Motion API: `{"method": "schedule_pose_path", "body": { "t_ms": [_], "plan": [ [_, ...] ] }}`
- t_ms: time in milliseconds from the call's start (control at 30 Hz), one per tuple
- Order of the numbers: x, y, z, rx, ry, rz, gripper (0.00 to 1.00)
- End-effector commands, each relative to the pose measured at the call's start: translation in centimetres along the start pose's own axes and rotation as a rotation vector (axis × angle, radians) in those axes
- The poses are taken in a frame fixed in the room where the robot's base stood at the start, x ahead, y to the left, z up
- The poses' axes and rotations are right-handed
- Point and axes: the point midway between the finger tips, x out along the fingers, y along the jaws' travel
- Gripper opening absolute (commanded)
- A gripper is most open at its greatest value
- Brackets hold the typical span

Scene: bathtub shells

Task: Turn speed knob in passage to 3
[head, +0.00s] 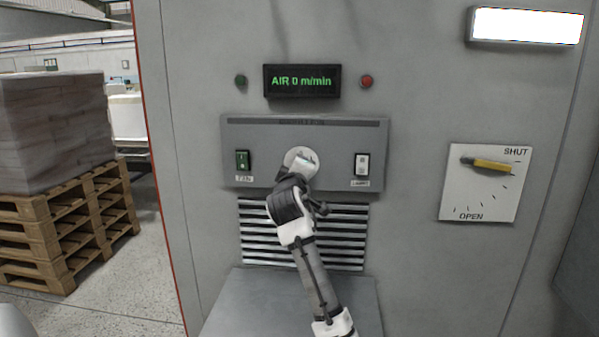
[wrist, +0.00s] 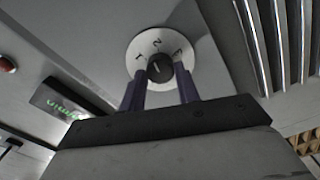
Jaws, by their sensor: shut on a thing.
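The speed knob (wrist: 160,68) is a small dark knob in the middle of a round white dial (wrist: 133,48), which carries the numbers 1, 2 and 3. The knob bears a short pale mark; I cannot tell exactly which number it points at. My gripper (wrist: 160,84) is shut on the knob, one dark finger on each side. In the head view my gripper (head: 296,172) reaches up to the dial (head: 291,155) on the grey control panel (head: 330,135) and hides the knob and much of the dial.
A display (head: 302,81) above the panel reads "AIR 0 m/min". Vent slats (head: 345,235) and a grey ledge (head: 245,300) lie below. A yellow lever (head: 490,166) is near SHUT.

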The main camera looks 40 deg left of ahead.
Motion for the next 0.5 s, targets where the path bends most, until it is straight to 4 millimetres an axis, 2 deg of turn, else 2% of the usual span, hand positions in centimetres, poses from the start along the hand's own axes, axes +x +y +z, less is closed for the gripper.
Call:
{"method": "schedule_pose_path", "body": {
  "t_ms": [500],
  "plan": [
    [0.02, -0.2, 0.05, 0.49, -0.001, -0.001, 0.09]
  ]
}}
